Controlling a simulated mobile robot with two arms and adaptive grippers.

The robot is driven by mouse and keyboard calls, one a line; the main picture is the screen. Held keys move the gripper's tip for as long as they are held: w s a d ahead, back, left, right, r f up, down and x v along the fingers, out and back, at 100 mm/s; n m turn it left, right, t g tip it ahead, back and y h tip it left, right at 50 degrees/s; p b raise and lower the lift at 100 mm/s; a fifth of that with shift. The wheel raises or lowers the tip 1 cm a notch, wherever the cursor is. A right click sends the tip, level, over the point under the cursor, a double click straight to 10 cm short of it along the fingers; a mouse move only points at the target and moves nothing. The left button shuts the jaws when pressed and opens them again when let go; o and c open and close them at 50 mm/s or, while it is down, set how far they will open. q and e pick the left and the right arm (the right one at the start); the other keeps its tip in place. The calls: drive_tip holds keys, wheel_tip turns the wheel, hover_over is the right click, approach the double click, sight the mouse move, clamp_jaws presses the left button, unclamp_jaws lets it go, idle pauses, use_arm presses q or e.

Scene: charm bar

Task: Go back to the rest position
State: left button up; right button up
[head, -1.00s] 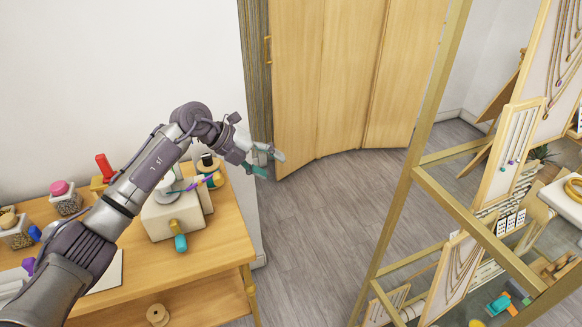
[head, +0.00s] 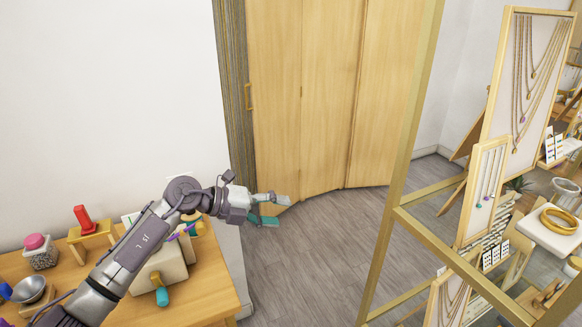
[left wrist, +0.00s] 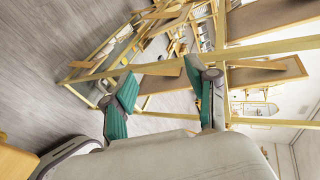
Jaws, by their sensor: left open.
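My left gripper (head: 267,209) is open and empty in the head view. It is held above the grey floor, past the right end of the wooden table. My left arm reaches in from the lower left, over the table. In the left wrist view, the two green-padded fingers (left wrist: 166,104) are spread apart with nothing between them. My right gripper shows in neither view.
The wooden table (head: 208,285) holds a red stamp-like item (head: 83,218), a pink-lidded jar (head: 39,252) and a metal bowl (head: 29,291). A gold-framed display rack (head: 398,165) with necklaces stands at the right. A wooden folding door (head: 325,95) is behind. The floor between is clear.

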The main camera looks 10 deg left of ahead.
use_arm(q)
drive_tip(key=s+d+r+n+t+h, duration=0.1)
drive_tip(key=s+r+n+t+h, duration=0.15)
drive_tip(key=r+n+t, duration=0.65)
drive_tip(key=s+a+f+n+t+y, duration=0.1)
drive_tip(key=s+a+f+n+y, duration=0.4)
drive_tip(key=a+f+n+y, duration=0.4)
drive_tip(key=s+a+f+n+t+y, duration=0.1)
drive_tip(key=s+a+f+n+y, duration=0.3)
drive_tip(key=f+n+y, duration=0.45)
drive_tip(key=s+f+n+g+h, duration=0.2)
drive_tip(key=s+f+g, duration=0.4)
drive_tip(key=s, duration=0.7)
drive_tip(key=s+f+n+g+h, duration=0.15)
drive_tip(key=s+f+g, duration=0.5)
drive_tip(key=s, duration=0.65)
wheel_tip(320, 180, down, 28)
drive_tip(key=s+g, duration=0.2)
drive_tip(key=s+a+f, duration=0.2)
drive_tip(key=s+f, duration=1.1)
drive_tip(key=s, duration=0.2)
drive_tip(key=shift+s+f, duration=0.15)
drive_tip(key=shift+f, duration=0.25)
